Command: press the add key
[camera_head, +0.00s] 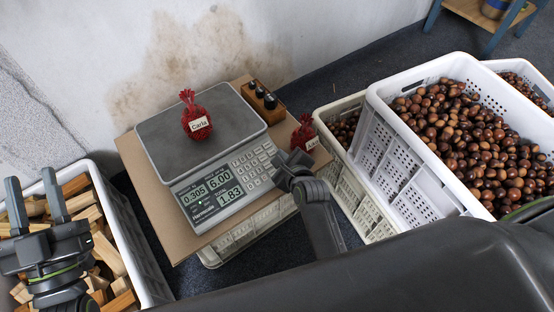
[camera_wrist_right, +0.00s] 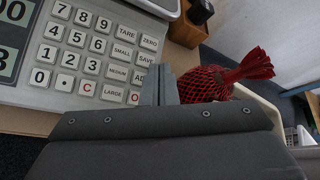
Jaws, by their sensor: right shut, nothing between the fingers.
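The scale (camera_head: 180,160) stands on a cardboard sheet, its display (camera_head: 212,193) reading 0.305, 6.00 and 1.83. A red net bag labelled Carla (camera_head: 197,117) sits on its plate. In the right wrist view, the add key (camera_wrist_right: 139,77) is at the keypad's right edge, its right part hidden by my fingers. My right gripper (camera_wrist_right: 159,84) is shut and empty, tips at that key; I cannot tell whether they touch it. In the head view the right gripper (camera_head: 287,164) is at the keypad's right end. My left gripper (camera_head: 34,200) is open and empty over the wood crate.
A second red net bag (camera_head: 304,134) stands right of the scale and shows close beside my right fingers (camera_wrist_right: 225,80). A block with dark knobs (camera_head: 263,102) sits behind. White crates of chestnuts (camera_head: 410,150) stand right; a crate of wood pieces (camera_head: 150,262) stands left.

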